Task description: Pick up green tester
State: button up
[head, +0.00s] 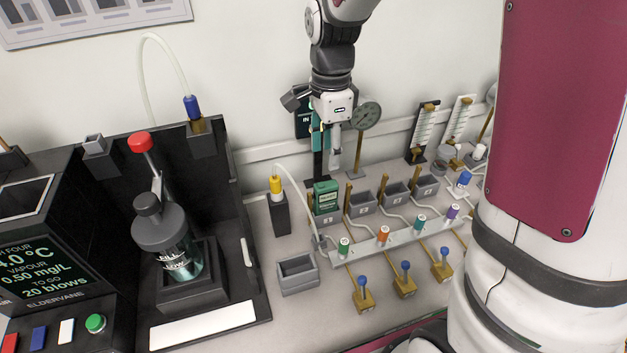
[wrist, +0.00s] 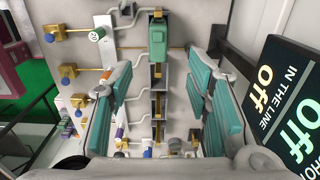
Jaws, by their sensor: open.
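The green tester (head: 326,195) stands upright in the leftmost grey holder (head: 327,218) of a row on the bench. In the wrist view the green tester (wrist: 157,42) shows at the top, beyond the fingertips and roughly centred between them. My gripper (head: 328,150) hangs above the tester, pointing down. Its teal-padded fingers are spread apart with nothing between them, as the wrist view (wrist: 163,85) also shows. The gripper and tester look apart. The tester's lower part is hidden inside the holder.
Several empty grey holders (head: 396,193) continue to the right. In front run a pipe rail with coloured caps and brass valves with blue knobs (head: 405,266). A round gauge (head: 366,116) stands behind. A black bench unit with a flask (head: 160,235) is at left.

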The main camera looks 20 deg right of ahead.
aim_at(326, 195)
notch_tip(326, 195, down, 8)
jog(key=shift+f+b, duration=0.2)
jog(key=shift+b, duration=0.25)
jog(key=shift+s+f, duration=0.15)
jog(key=shift+f, duration=2.55)
grip_shut()
